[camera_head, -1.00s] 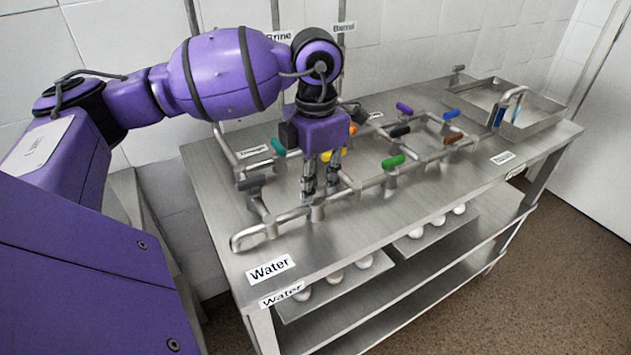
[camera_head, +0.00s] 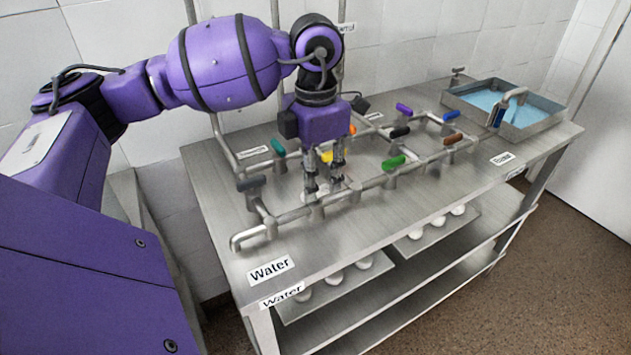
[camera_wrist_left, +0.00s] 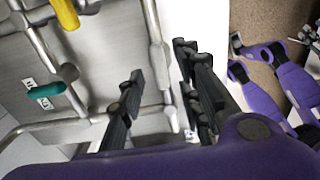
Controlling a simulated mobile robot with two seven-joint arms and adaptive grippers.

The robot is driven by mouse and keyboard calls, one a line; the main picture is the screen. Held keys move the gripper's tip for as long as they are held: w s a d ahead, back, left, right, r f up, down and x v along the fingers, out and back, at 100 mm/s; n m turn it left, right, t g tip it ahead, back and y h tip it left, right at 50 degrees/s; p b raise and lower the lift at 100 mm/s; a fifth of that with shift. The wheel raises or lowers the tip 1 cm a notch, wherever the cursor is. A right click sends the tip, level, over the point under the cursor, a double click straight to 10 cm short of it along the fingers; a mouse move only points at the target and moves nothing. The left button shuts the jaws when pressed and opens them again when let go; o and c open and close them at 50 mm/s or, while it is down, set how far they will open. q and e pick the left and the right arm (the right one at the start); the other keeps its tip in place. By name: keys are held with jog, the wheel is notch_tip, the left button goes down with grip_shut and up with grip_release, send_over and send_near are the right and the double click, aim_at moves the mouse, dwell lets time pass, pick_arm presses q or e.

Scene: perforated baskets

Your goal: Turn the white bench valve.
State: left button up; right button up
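My left gripper (camera_head: 324,186) points down over the front left pipes of the bench, its two fingers apart. A small pale patch, likely the white valve (camera_head: 318,189), shows low between the fingertips; the fingers hide most of it. In the left wrist view, the gripper (camera_wrist_left: 165,100) also has its fingers spread, with a pipe and pale bench surface between them. The white handle cannot be made out clearly there, nor whether a finger touches it.
Close by on the pipes are a yellow handle (camera_head: 327,157), a teal handle (camera_head: 278,147), a grey handle (camera_head: 251,183) and a green handle (camera_head: 394,162). More coloured handles sit farther right. A metal basin (camera_head: 556,122) at the back right holds pale blue liquid.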

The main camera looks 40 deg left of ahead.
pick_arm(q)
notch_tip(320, 180, up, 10)
dwell(0.3)
dwell(0.5)
